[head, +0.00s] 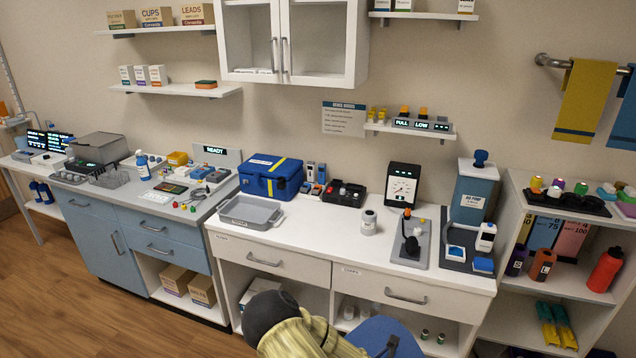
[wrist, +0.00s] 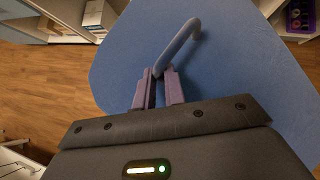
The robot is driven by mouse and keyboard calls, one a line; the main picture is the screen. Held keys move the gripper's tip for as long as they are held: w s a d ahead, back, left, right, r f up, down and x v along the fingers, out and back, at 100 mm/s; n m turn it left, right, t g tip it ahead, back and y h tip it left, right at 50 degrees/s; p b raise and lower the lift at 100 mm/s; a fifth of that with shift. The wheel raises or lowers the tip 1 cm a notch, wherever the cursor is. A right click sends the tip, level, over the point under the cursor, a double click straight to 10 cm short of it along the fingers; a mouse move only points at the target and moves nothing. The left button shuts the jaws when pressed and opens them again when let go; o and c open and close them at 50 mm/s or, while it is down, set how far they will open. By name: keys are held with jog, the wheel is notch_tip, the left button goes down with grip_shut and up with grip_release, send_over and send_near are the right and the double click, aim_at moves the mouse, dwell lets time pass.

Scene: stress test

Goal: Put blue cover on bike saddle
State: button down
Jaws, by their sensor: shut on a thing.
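The blue cover (wrist: 245,65) is a broad, flat, rounded panel that fills the middle of the wrist view. A curved blue handle (wrist: 184,38) rises from it. My gripper (wrist: 159,78) is shut on this handle, with its two fingers on either side of the handle's near end. In the head view part of the blue cover (head: 402,336) shows at the bottom edge, in front of the white counter. No bike saddle can be made out in either view; whatever lies under the cover is hidden.
A white counter (head: 330,222) with drawers and open shelves stands just beyond the cover. A shelf unit (head: 560,210) is at right. Wooden floor (head: 120,320) is clear at left.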

jog(key=shift+s+f, duration=0.6)
notch_tip(320, 180, down, 11)
jog(key=s, duration=0.2)
jog(key=shift+s+r, duration=0.2)
jog(key=shift+s, duration=0.15)
jog(key=shift+d, duration=0.15)
